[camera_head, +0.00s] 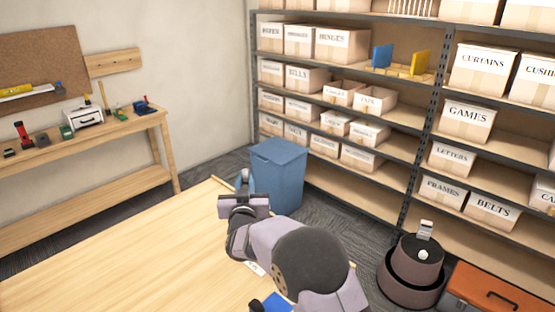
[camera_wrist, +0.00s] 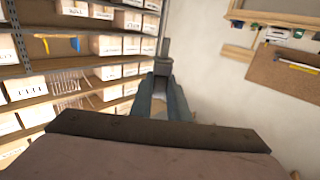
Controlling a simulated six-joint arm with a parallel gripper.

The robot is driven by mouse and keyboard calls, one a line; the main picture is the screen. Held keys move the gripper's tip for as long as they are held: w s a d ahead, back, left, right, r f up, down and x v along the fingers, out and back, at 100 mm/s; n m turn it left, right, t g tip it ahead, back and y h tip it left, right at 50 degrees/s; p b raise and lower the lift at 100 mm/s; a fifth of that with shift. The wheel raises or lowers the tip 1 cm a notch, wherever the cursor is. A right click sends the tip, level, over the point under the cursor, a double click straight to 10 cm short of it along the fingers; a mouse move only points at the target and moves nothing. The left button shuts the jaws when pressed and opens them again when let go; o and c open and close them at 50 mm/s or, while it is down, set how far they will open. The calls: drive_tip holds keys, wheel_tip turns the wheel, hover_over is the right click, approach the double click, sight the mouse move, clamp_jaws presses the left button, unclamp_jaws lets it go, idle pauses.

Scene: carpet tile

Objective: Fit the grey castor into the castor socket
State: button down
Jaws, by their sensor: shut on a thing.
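My gripper (camera_wrist: 163,82) is shut on a small grey piece (camera_wrist: 163,66), which looks like the grey castor. A thin upright part (camera_wrist: 165,46) stands out beyond the fingertips. In the head view my gripper (camera_head: 242,181) is raised over the far right end of the wooden table, in front of the blue bin. The held piece is too small to make out there. I cannot pick out the castor socket in either view; my arm hides part of the table.
The wooden table (camera_head: 120,255) is mostly bare, with a blue item (camera_head: 276,302) and a white label (camera_head: 256,268) beside my arm. A blue bin (camera_head: 278,172) stands behind it. Shelves of boxes (camera_head: 466,120) line the back. An orange case (camera_head: 500,290) lies at right.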

drive_tip(key=shift+h, duration=0.3)
drive_tip(key=s+a+f, duration=0.2)
drive_tip(key=s+f, duration=0.1)
drive_tip(key=shift+s+a+f, duration=0.15)
drive_tip(key=shift+a, duration=0.25)
drive_tip(key=shift+s, duration=0.1)
drive_tip(key=shift+f+b, duration=2.4)
drive_tip(key=shift+f, duration=0.5)
drive_tip(key=shift+f+b, duration=1.3)
drive_tip(key=shift+b, duration=0.25)
drive_tip(key=shift+r, duration=0.2)
drive_tip(key=shift+r+p, duration=0.7)
drive_tip(key=shift+r, duration=0.15)
idle(1.4)
